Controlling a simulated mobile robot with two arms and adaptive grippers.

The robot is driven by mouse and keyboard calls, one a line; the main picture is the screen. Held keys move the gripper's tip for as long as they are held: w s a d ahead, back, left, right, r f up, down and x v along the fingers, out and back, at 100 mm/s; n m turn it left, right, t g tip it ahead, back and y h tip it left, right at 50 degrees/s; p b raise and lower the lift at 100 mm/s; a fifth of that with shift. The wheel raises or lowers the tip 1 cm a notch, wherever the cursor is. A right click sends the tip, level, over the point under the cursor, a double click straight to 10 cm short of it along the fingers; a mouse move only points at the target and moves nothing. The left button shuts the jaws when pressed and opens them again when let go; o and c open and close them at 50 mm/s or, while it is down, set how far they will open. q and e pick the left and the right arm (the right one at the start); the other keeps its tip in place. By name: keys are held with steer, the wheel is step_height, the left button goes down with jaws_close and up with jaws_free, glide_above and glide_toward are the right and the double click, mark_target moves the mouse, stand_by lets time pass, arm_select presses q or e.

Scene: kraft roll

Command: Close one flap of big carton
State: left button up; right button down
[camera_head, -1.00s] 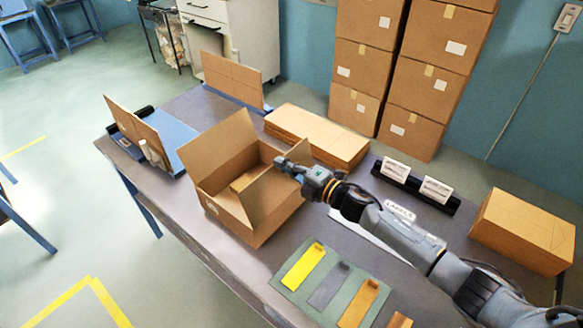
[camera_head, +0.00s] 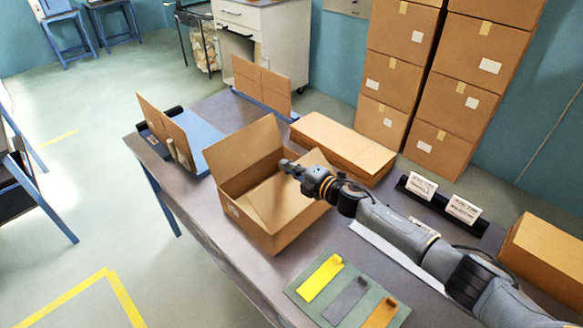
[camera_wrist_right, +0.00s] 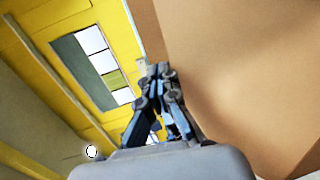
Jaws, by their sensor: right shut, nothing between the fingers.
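The big carton (camera_head: 262,233) is an open brown box on the grey table. Its left-rear flap (camera_head: 243,150) stands up and leans outward. Its right-hand flap (camera_head: 283,199) tilts inward, low across part of the opening. My right gripper (camera_head: 287,166) is shut and empty, at the carton's rear right, at the upper edge of that flap. The head view does not settle whether it touches the flap. In the right wrist view the closed fingers (camera_wrist_right: 160,76) are beside a large brown cardboard surface (camera_wrist_right: 245,65). My left gripper is out of view.
A flat cardboard stack (camera_head: 340,147) lies behind the carton. A green mat (camera_head: 318,318) with yellow, grey and orange pieces is in front. A black label holder (camera_head: 440,203) and a brown box (camera_head: 545,255) are at right. Upright cardboard panels (camera_head: 165,128) stand at left.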

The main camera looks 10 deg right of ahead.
steer(key=shift+g+h, duration=0.4)
steer(key=shift+g, duration=0.3)
steer(key=f, duration=0.1)
steer(key=w+a+f, duration=0.1)
steer(key=w+f, duration=0.1)
steer(key=shift+w+a+f+p, duration=0.2)
steer(key=shift+a+f+p, duration=0.1)
steer(key=shift+a, duration=0.1)
steer(key=shift+w+a+f+p, duration=0.15)
steer(key=shift+f+p, duration=0.1)
steer(key=shift+f, duration=0.15)
steer(key=shift+w+a+f+p, duration=0.1)
steer(key=shift+a+f+p, duration=0.1)
steer(key=shift+f, duration=0.45)
steer(key=shift+w+f+g+h+p, duration=0.15)
steer(key=shift+f+g+h+p, duration=0.3)
steer(key=shift+f+g+h, duration=0.1)
steer(key=shift+r, duration=0.1)
